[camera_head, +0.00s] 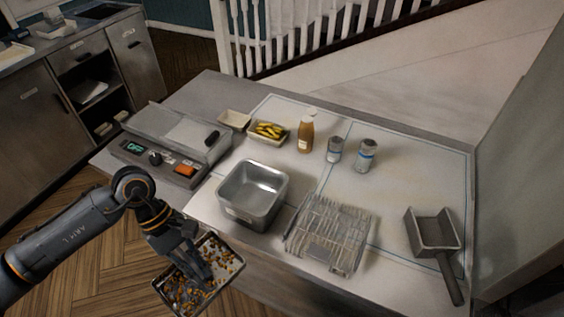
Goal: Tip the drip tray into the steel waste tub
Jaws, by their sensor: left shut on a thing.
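The drip tray (233,267) is a shallow metal tray with many small orange, brown and dark bits in it. My left gripper (205,283) is shut on it, its fingers reaching over the tray and hiding part of it. The tray is in front of the counter's near edge, over the wooden floor, and looks somewhat turned. The steel waste tub (253,190) is a square, deep metal container near the counter's front edge, up and right of the tray. Its visible inside looks empty. The tray is apart from the tub. My right gripper is not in view.
A fryer-like unit (178,143) with a lit display stands left of the tub. A wire rack (331,233) and a scoop (434,232) lie to the right. Behind are a tray of yellow food (269,133), a sauce bottle (306,133) and two shakers (366,155).

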